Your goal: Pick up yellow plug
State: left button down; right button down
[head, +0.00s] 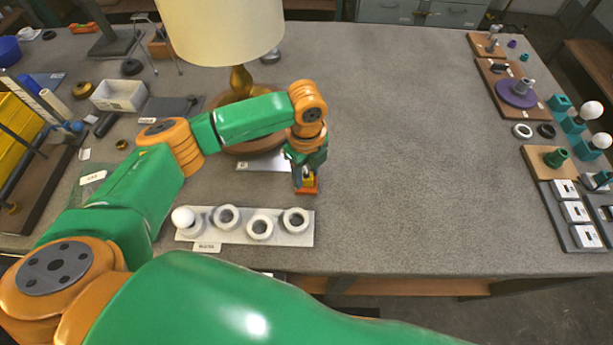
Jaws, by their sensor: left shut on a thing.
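My left gripper (306,184) points down over the table just in front of the lamp base and is shut. A small yellow piece (308,179), which looks like the yellow plug, shows between its fingers. The fingers hide most of it, and I cannot tell whether it touches the table. My right gripper is not in view.
A lamp with a cream shade (222,32) stands behind my left arm. A white tray (304,236) with several rings and a white bulb (183,216) lies in front of the gripper. Boards with parts line the right edge. The table's middle right is clear.

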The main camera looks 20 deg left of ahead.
aim_at(307, 172)
pick_arm(q)
jog(key=shift+r, duration=0.3)
notch_tip(307, 172, up, 3)
jog(key=shift+w+f, duration=0.1)
jog(key=shift+w, duration=0.05)
jog(key=s+r, duration=0.9)
jog(key=s, duration=0.5)
jog(key=shift+s+d+r, duration=0.15)
jog(key=shift+s+r, duration=0.05)
jog(key=shift+r, duration=0.1)
